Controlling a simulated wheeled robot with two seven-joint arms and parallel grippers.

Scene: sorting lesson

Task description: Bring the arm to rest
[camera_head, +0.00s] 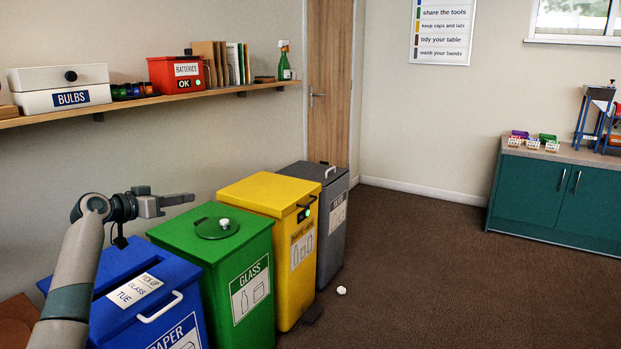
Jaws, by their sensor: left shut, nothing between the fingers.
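My left arm comes in from the lower left. Its gripper (179,200) is shut and empty, pointing right, and in the picture it shows just above the blue paper bin (120,263) and left of the green glass bin's (234,252) lid. No object is between its fingers. My right gripper is not in view.
A yellow bin (262,191) and a grey bin (330,177) stand beyond the green one. A wall shelf (134,104) carries a BULBS box (60,98) and a red BATTERIES box (176,75). A crumpled white piece (341,290) lies on the open brown floor. A teal cabinet (530,188) stands right.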

